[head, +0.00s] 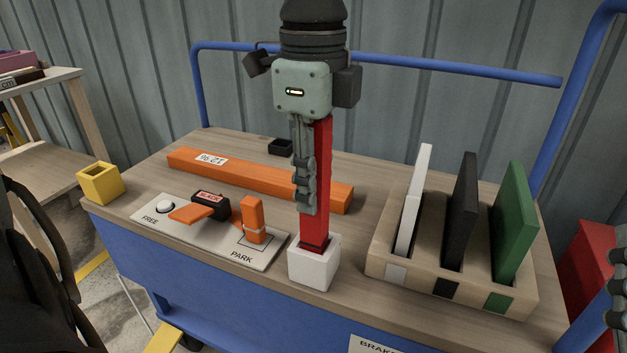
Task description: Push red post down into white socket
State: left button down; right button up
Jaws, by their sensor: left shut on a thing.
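The red post (321,185) stands nearly upright, its lower end with a dark band in the mouth of the white socket (313,272). How deep it sits inside is hidden by the socket wall. The socket is at the front edge of the wooden cart top. My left gripper (309,203) points down from above and is shut on the red post, its fingers along the post's upper and middle part. The far finger is mostly hidden. Part of my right gripper (618,300) shows at the right edge, away from the post; its jaws are cut off.
A wooden rack (392,256) with white, black and green panels stands right of the socket. Left are an orange bar (245,176) and a FREE/PARK plate (215,236) with an orange lever. A yellow block (101,184) sits at the left corner. A blue rail (440,68) runs behind.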

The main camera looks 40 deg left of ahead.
pick_arm(q)
jog(key=shift+f, duration=0.2)
pick_arm(e)
jog(key=shift+s+d+r+t, duration=0.2)
jog(key=shift+s+t, duration=0.05)
jog(key=shift+t, duration=0.05)
pick_arm(q)
jog(key=c, duration=1.2)
grip_release()
notch_tip(320, 180, up, 12)
jog(key=shift+r, duration=0.1)
jog(key=shift+d, duration=0.1)
